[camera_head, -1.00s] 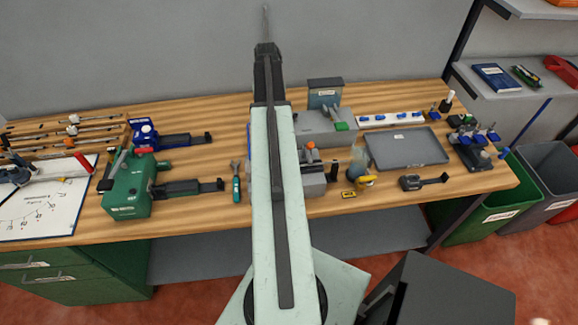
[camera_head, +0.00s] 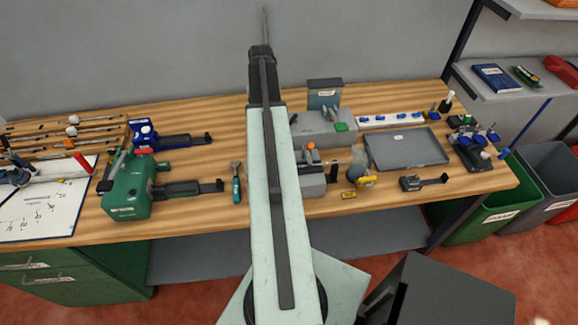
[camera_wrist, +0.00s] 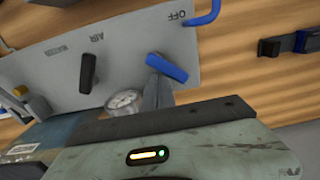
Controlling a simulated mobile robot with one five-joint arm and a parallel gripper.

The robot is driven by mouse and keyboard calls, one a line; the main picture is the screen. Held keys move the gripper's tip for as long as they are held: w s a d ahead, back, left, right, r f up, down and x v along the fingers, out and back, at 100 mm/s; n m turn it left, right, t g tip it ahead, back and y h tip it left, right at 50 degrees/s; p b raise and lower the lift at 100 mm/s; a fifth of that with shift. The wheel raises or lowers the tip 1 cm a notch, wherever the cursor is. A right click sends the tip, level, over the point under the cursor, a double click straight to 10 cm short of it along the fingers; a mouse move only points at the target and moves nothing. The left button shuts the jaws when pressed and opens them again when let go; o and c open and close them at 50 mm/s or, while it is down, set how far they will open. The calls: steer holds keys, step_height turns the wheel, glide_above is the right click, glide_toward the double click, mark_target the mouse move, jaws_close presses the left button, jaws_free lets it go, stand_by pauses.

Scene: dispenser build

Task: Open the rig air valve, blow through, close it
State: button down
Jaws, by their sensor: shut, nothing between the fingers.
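In the wrist view a grey panel (camera_wrist: 125,50) carries the words WATER, AIR and OFF. It bears a black lever (camera_wrist: 87,73) and a blue lever (camera_wrist: 167,68). A round gauge (camera_wrist: 125,103) shows just below the panel's edge. My gripper (camera_wrist: 157,88) is shut and empty, with its fingertips right at the blue lever. I cannot tell whether they touch it or which lever is the air valve. In the head view my gripper (camera_head: 265,28) is at the far end of my raised arm, seen against the wall. My arm hides part of the bench behind it.
A blue curved bar (camera_wrist: 205,14) rises at the panel's far edge. On the bench (camera_head: 225,215) stand a green machine (camera_head: 128,190), a blue clamp device (camera_head: 145,134) and a grey tray (camera_head: 405,149). Bins stand right of the bench.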

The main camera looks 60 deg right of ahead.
steer(key=shift+a, duration=0.6)
steer(key=shift+s+a, duration=0.2)
steer(key=shift+a, duration=0.05)
steer(key=shift+f, duration=0.1)
steer(key=shift+w+d, duration=0.15)
steer(key=shift+d, duration=0.1)
